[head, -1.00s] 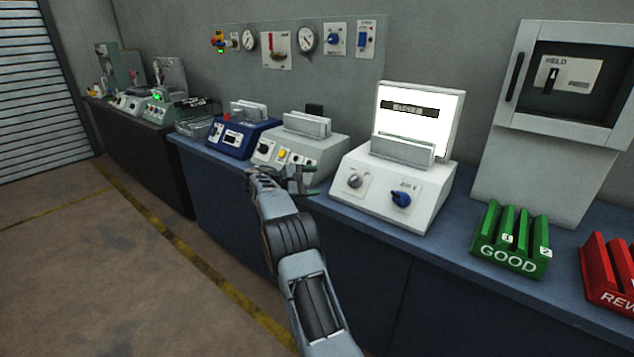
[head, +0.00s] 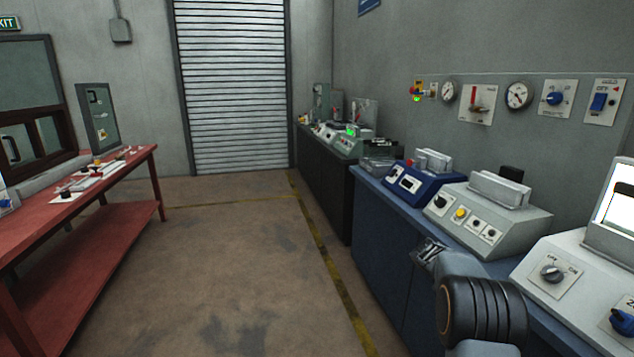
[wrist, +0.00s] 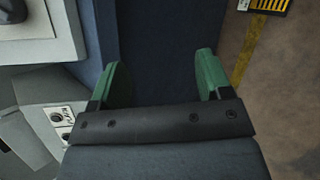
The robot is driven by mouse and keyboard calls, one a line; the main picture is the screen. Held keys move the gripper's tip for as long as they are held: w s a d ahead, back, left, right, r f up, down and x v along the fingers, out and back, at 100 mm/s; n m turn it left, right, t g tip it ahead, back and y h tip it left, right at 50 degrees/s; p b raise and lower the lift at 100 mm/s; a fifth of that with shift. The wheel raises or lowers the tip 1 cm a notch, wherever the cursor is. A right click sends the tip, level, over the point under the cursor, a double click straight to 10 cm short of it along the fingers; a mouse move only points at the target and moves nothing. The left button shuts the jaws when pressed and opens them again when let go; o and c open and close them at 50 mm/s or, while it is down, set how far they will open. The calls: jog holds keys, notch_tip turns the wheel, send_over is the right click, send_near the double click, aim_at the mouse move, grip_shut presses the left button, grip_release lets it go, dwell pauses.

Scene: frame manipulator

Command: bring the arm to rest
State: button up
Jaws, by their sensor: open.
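My gripper (wrist: 160,82) shows in the wrist view with its two green fingers apart and nothing between them. Beyond the fingers are the blue front of the bench and the floor. In the head view my gripper (head: 430,252) is at the bench's front edge, in front of the grey-green device (head: 490,215). My forearm hides part of the bench, and the fingertips are hard to make out there.
The blue bench (head: 385,262) runs along the right with a blue device (head: 425,185) and a white device (head: 575,285) on it. A red table (head: 110,215) stands at the left. The floor (head: 230,260) between is clear, up to a roller shutter (head: 230,85).

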jog(key=s+a+r+m+t+y+p, duration=0.1)
jog(key=s+a+r+t+y+p, duration=0.1)
jog(key=s+a+r, duration=0.3)
jog(key=s+a+r+m+t+y+p, duration=0.1)
jog(key=s+a+r+t+y+p, duration=0.1)
jog(key=s+a, duration=0.9)
jog(key=s+a+r+m+t+y+p, duration=0.1)
jog(key=s+a+r+y+p, duration=0.3)
jog(key=s+a+r, duration=0.5)
jog(key=shift+a+m+t+y, duration=0.2)
jog(key=shift+m+t+y, duration=0.2)
jog(key=shift+t, duration=0.1)
